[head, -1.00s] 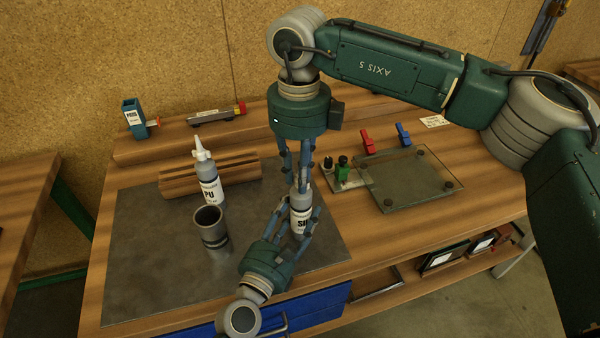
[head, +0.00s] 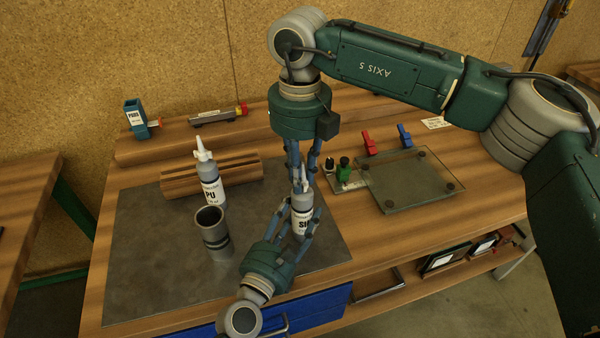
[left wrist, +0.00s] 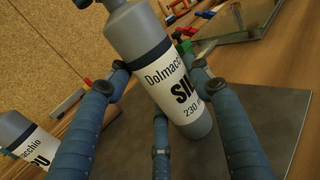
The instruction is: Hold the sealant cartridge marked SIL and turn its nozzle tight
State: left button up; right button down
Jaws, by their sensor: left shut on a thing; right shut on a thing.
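The SIL cartridge (head: 301,216), grey with a white label, stands roughly upright between my grippers over the mat. My left gripper (head: 301,228), coming from the front, is shut around its body. My right gripper (head: 303,182) points down from above and is shut at the cartridge's top. Its fingers mostly hide the nozzle, so I cannot tell how far the nozzle is seated.
A PU cartridge (head: 211,187) with a pale nozzle stands by a wooden block (head: 240,172). A grey cup (head: 211,226) stands close left of my left gripper. A glass plate (head: 410,186) lies at right, with red and blue clamps behind. Mat (head: 140,275) is clear at front left.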

pick_arm(q)
jog(key=shift+f, duration=0.1)
pick_arm(e)
jog(key=shift+w, duration=0.1)
jog(key=c, duration=1.5)
grip_release()
jog(key=shift+c, duration=0.2)
jog(key=shift+r, duration=0.15)
notch_tip(320, 180, up, 12)
pick_arm(q)
jog(key=o, duration=1.5)
